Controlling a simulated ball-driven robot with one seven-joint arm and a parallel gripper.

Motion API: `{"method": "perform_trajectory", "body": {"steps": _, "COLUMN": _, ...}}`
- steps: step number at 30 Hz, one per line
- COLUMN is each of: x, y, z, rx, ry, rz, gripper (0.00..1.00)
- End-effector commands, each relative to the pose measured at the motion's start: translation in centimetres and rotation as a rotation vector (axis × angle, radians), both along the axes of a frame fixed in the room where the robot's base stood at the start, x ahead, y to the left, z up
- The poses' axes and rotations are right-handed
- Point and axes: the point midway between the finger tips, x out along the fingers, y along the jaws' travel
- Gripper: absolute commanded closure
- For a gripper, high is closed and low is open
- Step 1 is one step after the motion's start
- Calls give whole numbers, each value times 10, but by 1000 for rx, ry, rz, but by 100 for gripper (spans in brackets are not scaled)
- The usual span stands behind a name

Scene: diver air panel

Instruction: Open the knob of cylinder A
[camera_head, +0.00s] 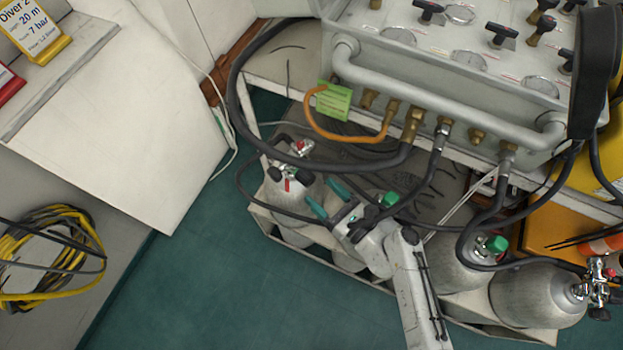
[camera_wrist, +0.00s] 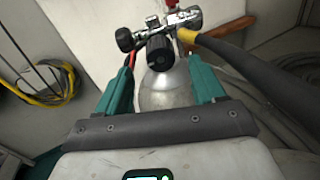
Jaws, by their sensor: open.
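A grey cylinder (camera_head: 290,192) stands at the left end of the rack; no letter is readable on it. It also shows in the wrist view (camera_wrist: 165,92). Its metal valve (camera_wrist: 180,20) carries a black knob (camera_wrist: 159,52) facing me and another black knob (camera_wrist: 125,39) at the left. My gripper (camera_head: 325,197) has teal fingers spread apart, to the right of this cylinder's top in the head view. In the wrist view, my gripper (camera_wrist: 163,68) has its fingers on either side of the cylinder's top, with the near knob ahead between them. Nothing is held.
A black hose (camera_wrist: 260,88) runs close by the right finger. More cylinders stand to the right, one with a green knob (camera_head: 497,243). Green floor (camera_head: 200,285) is clear at the left.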

Motion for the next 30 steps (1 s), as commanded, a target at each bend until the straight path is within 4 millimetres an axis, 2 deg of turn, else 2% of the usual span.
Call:
{"method": "perform_trajectory", "body": {"steps": 3, "x": 15, "y": 17, "z": 1, "rx": 1, "ry": -2, "rz": 1, "gripper": 31}}
{"method": "perform_trajectory", "body": {"steps": 9, "x": 31, "y": 33, "z": 0, "rx": -1, "ry": -1, "rz": -1, "gripper": 31}}
{"method": "perform_trajectory", "body": {"steps": 21, "x": 36, "y": 39, "z": 0, "rx": -1, "ry": -1, "rz": 0, "gripper": 31}}
{"method": "perform_trajectory", "body": {"steps": 23, "x": 36, "y": 39, "z": 0, "rx": -1, "ry": -1, "rz": 0, "gripper": 35}}
{"method": "perform_trajectory", "body": {"steps": 30, "x": 36, "y": 39, "z": 0, "rx": -1, "ry": -1, "rz": 0, "gripper": 58}}
